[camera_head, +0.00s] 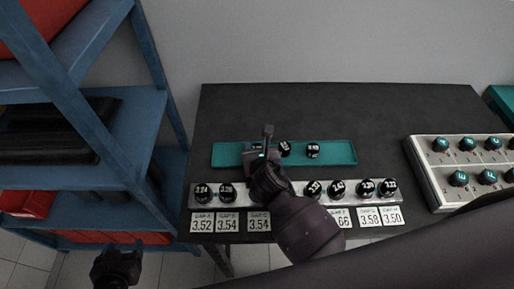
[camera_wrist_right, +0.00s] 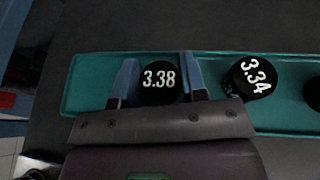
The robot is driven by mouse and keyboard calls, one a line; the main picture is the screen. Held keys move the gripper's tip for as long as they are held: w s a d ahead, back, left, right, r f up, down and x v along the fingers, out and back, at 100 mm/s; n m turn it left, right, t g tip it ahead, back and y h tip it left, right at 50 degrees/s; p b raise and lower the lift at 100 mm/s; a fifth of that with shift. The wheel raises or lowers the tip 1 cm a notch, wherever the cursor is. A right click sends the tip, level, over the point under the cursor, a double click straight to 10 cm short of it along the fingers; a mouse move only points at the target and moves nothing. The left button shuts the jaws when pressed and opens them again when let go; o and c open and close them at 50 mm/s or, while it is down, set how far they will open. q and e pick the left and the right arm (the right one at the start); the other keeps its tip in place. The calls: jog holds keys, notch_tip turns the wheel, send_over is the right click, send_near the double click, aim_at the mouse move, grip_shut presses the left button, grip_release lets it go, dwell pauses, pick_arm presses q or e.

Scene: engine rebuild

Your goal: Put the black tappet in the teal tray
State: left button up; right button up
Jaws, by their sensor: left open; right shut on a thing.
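The teal tray (camera_head: 341,154) lies flat on the black table in the head view, and its rim also shows in the right wrist view (camera_wrist_right: 90,68). My right gripper (camera_wrist_right: 159,80) is shut on a black tappet marked 3.38 (camera_wrist_right: 159,82), at the left part of the tray. Whether that tappet touches the tray floor I cannot tell. A black tappet marked 3.34 (camera_wrist_right: 253,77) sits in the tray to its right, and another black tappet (camera_head: 313,150) sits further right. In the head view my right gripper (camera_head: 266,150) partly hides the tray. My left gripper (camera_head: 117,262) is open and empty, low at the left, off the table.
A metal rail (camera_head: 300,188) along the table front holds several black tappets, with gap cards (camera_head: 228,222) before it. A grey block with teal-topped pieces (camera_head: 428,172) stands at the right. A blue shelf (camera_head: 150,120) stands left. The table behind the tray is clear.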

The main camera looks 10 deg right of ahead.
jog(key=shift+f, duration=0.15)
jog(key=o, duration=0.9)
jog(key=shift+c, duration=0.2)
jog(key=shift+o, duration=0.3)
jog(key=p+v, duration=0.1)
jog(key=v, duration=1.1)
